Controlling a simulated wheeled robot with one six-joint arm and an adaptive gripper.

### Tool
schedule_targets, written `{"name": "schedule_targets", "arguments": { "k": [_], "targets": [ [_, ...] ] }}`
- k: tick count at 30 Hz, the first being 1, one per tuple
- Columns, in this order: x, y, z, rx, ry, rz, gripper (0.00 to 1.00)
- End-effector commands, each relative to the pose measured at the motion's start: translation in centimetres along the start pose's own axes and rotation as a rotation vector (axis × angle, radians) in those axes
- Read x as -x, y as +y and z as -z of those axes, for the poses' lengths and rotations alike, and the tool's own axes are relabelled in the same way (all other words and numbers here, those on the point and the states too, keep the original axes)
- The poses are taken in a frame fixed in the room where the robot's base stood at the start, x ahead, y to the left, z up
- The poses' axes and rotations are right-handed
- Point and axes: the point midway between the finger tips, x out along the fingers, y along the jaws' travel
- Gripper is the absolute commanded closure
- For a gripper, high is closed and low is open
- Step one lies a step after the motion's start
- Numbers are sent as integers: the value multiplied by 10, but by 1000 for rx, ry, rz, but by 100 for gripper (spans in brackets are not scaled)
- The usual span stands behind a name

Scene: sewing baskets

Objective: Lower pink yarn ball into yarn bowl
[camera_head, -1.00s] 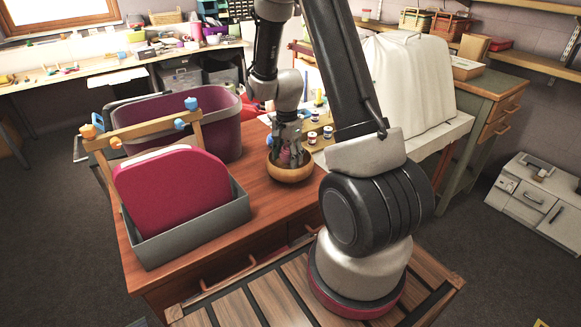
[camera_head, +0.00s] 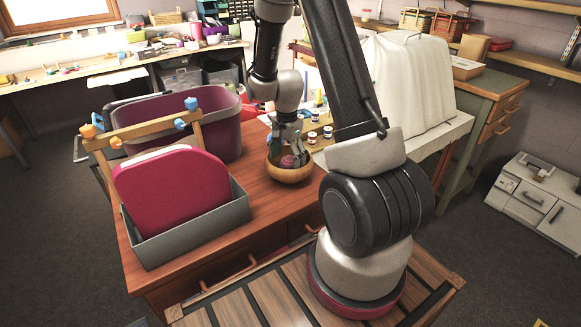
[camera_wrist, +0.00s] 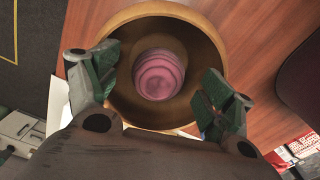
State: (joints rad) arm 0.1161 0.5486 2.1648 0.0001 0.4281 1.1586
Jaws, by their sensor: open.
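The pink yarn ball (camera_wrist: 159,75) lies inside the wooden yarn bowl (camera_wrist: 116,108), near the middle of its floor in the wrist view. In the head view the yarn bowl (camera_head: 290,174) stands on the wooden desk, with the pink ball (camera_head: 288,160) partly visible in it. My gripper (camera_wrist: 160,92) is open, its green-padded fingers spread on either side of the ball and apart from it. In the head view my gripper (camera_head: 287,147) is over the bowl, its fingers at the bowl's opening.
A grey bin (camera_head: 190,232) with a magenta padded piece (camera_head: 172,190) stands left of the bowl. A purple tub (camera_head: 222,142) is behind it. Small jars (camera_head: 313,137) stand behind the bowl, and a white-covered machine (camera_head: 412,85) is at the right.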

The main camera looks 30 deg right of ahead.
Motion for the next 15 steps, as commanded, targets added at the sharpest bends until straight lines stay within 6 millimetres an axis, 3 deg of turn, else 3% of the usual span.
{"name": "schedule_targets", "arguments": {
  "k": [5, 15],
  "targets": [
    [12, -1, 0, 0, 1, 2, 16],
    [85, -1, 1, 0, 2, 5, 16]
  ]
}}
